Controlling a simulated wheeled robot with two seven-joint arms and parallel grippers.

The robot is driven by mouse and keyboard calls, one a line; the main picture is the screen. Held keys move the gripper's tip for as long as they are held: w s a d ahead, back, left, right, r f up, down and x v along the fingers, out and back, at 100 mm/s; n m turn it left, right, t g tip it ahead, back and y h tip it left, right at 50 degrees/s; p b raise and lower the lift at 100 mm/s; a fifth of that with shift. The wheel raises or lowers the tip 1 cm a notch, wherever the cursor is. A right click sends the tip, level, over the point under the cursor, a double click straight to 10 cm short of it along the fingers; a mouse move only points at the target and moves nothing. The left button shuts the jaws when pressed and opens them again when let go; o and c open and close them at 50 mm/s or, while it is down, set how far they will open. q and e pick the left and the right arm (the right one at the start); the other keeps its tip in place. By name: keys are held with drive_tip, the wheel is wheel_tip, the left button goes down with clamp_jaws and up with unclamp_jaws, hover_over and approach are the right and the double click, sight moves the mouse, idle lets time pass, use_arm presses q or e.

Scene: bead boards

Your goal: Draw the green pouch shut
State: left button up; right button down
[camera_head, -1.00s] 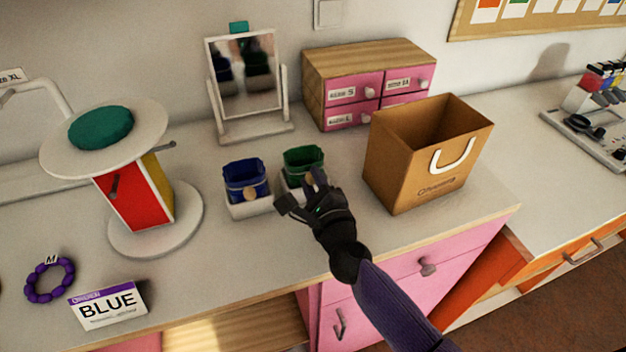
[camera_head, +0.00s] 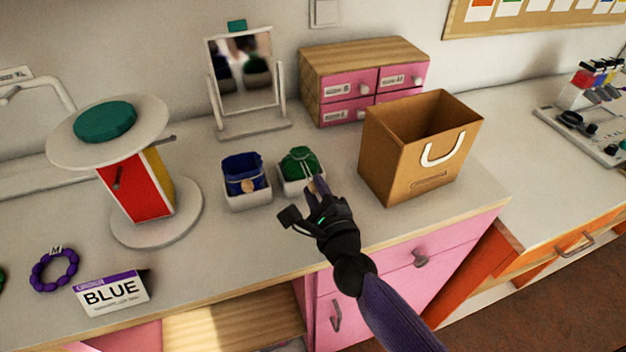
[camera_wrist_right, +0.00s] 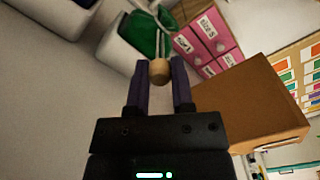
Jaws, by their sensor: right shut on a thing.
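The green pouch (camera_head: 299,162) sits in a small white holder (camera_head: 290,188) in the middle of the counter, its top gathered together. In the right wrist view the green pouch (camera_wrist_right: 147,33) is at the top, with pale cords running from it to a round wooden bead (camera_wrist_right: 159,71). My right gripper (camera_head: 314,190) is in front of the pouch; in the wrist view its fingers (camera_wrist_right: 160,80) are shut on the bead and the cords look taut. My left gripper is not in view.
A blue pouch (camera_head: 242,174) in a white holder stands just left of the green one. A brown paper bag (camera_head: 395,150) stands close to the right. A mirror (camera_head: 243,75) and pink drawers (camera_head: 350,87) are behind. The counter in front is mostly clear.

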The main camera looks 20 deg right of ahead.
drive_tip(key=shift+s, duration=0.25)
drive_tip(key=shift+w, duration=0.15)
drive_tip(key=c, duration=0.7)
unclamp_jaws()
drive_tip(key=shift+c, duration=0.2)
drive_tip(key=s, duration=1)
drive_tip(key=shift+d+b, duration=0.2)
drive_tip(key=shift+b, duration=0.25)
